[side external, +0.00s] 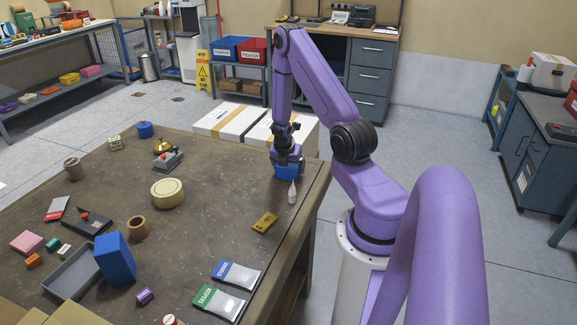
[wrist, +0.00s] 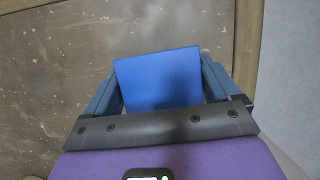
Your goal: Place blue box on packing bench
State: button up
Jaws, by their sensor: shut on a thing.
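A small blue box (side external: 287,172) is between the fingers of my gripper (side external: 287,160), near the far right corner of the brown-topped table (side external: 205,240). In the wrist view the blue box (wrist: 158,80) fills the space between both fingers of my gripper (wrist: 162,85), with the table edge to its right. I cannot tell whether the box touches the tabletop. A larger blue block (side external: 115,258) stands upright at the front left of the table. I cannot tell which surface is the packing bench.
A white bottle (side external: 292,193) stands close to the held box. A yellow card-like piece (side external: 265,222), a round cream tin (side external: 167,192) and a grey tray (side external: 72,275) are on the table. White boxes (side external: 235,121) stand beyond its far edge. The middle right tabletop is mostly clear.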

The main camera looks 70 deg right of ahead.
jog(key=shift+f, duration=0.15)
jog(key=o, duration=0.9)
jog(key=shift+c, duration=0.2)
jog(key=w+v, duration=0.1)
jog(key=v, duration=1.6)
jog(key=w+a+r+m+t, duration=0.1)
jog(key=w+a+r+m, duration=0.2)
jog(key=a, duration=0.8)
jog(key=s+a+r+m+y, duration=0.1)
jog(key=s+a+r+y, duration=0.1)
jog(key=s+a, duration=0.5)
jog(key=s+a+r+m+y, duration=0.1)
jog(key=s+a+r+y, duration=0.1)
jog(key=a, duration=1)
jog(key=s+a+r+m+g+y, duration=0.1)
jog(key=s+a, duration=0.3)
jog(key=s, duration=0.7)
jog(key=shift+r, duration=0.55)
